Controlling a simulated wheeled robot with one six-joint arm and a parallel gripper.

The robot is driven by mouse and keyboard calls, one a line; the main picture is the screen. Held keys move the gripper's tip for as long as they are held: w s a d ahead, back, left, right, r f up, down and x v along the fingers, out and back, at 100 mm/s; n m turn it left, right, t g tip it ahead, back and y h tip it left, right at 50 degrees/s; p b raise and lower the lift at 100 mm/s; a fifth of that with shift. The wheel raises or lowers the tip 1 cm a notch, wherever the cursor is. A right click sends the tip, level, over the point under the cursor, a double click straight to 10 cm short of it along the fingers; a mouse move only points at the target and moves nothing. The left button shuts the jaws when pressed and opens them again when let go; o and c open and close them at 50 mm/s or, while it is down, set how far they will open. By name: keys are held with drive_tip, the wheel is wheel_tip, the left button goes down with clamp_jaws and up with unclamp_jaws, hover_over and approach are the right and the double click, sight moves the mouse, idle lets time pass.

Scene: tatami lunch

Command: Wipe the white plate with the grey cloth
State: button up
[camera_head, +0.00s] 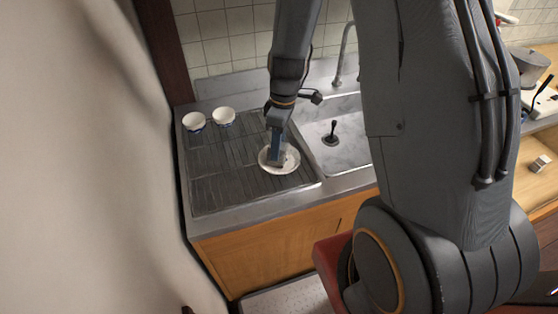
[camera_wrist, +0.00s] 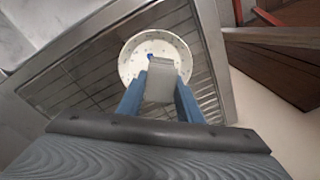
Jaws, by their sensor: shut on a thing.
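The white plate (camera_head: 291,165) lies on the dark drain rack beside the sink. In the wrist view the plate (camera_wrist: 136,48) shows dark marks around its rim and a small blue spot near its middle. My gripper (camera_head: 277,160) reaches down over the plate. In the wrist view my gripper (camera_wrist: 160,84) has its blue fingers shut on the grey cloth (camera_wrist: 160,75), a folded pad that covers part of the plate. I cannot tell whether the cloth touches the plate.
Two white bowls with blue bases, one on the left (camera_head: 194,121) and one on the right (camera_head: 223,116), stand at the rack's back left. The drain rack (camera_head: 225,185) is otherwise clear. The sink (camera_head: 345,152) and its tap (camera_head: 343,55) are to the right.

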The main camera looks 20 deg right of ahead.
drive_tip(key=n+b, duration=0.1)
drive_tip(key=n, duration=0.2)
drive_tip(key=shift+d+f, duration=0.1)
drive_tip(key=n, duration=0.3)
drive_tip(key=shift+d+n+g, duration=0.15)
drive_tip(key=shift+n+g, duration=0.15)
drive_tip(key=n, duration=0.3)
drive_tip(key=shift+h, duration=0.4)
drive_tip(key=n, duration=0.4)
drive_tip(key=shift+d+h+p, duration=0.25)
drive_tip(key=shift+h+p, duration=0.05)
drive_tip(key=shift+p, duration=0.1)
